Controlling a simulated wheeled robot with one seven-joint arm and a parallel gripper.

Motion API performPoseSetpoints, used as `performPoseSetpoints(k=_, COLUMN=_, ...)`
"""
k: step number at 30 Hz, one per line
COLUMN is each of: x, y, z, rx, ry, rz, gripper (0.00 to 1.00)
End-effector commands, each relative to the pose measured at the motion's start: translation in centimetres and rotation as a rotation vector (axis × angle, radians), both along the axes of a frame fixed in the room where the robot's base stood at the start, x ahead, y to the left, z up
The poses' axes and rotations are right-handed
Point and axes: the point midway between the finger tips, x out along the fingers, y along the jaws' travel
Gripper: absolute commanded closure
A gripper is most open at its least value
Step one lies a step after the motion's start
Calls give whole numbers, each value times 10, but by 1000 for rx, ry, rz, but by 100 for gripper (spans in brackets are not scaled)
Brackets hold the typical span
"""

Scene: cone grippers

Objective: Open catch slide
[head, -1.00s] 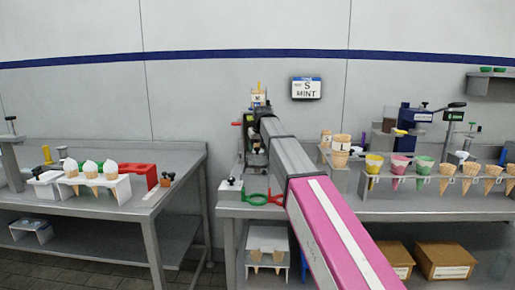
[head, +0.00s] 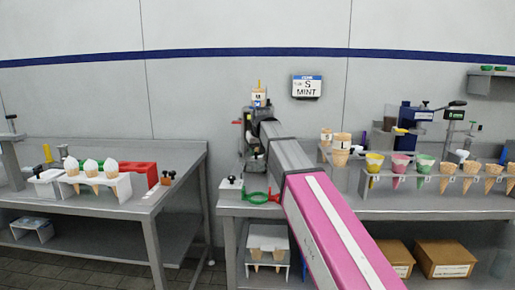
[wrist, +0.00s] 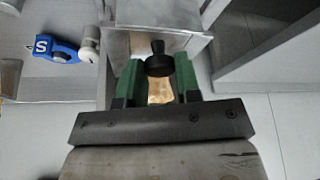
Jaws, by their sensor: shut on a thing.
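In the wrist view the two green fingers of my gripper (wrist: 156,66) stand on either side of a black round knob (wrist: 158,57) and are shut on it. The knob sits at the front of a pale metal slide or housing (wrist: 190,44). A tan patch (wrist: 160,92) shows below the knob, between the fingers. In the head view my arm reaches to the left part of the right bench, and its links hide the gripper and the knob.
A blue tag marked S (wrist: 55,48) and a white cylinder (wrist: 88,42) lie left of the slide. A green ring (head: 255,198) is near my arm. Colored cones (head: 400,165) stand in a rack at right.

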Motion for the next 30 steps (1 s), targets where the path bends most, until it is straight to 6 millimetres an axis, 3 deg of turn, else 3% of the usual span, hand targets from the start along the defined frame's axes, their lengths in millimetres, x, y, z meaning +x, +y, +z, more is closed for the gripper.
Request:
performPoseSetpoints(k=1, x=-23, y=-1, z=-2, rx=0, ry=-1, rz=2, gripper=100)
performPoseSetpoints(k=5, x=-47, y=1, z=-1, rx=1, ry=0, rz=0, gripper=100)
performPoseSetpoints(k=15, x=-49, y=2, z=0, rx=0, ry=1, rz=-1, gripper=100)
performPoseSetpoints(k=16, x=-49, y=2, z=0, rx=0, ry=1, rz=-1, gripper=62)
performPoseSetpoints(k=18, x=-49, y=2, z=0, rx=0, ry=1, rz=-1, gripper=44)
performPoseSetpoints(k=30, x=-51, y=1, z=5, rx=0, ry=-1, rz=0, gripper=44)
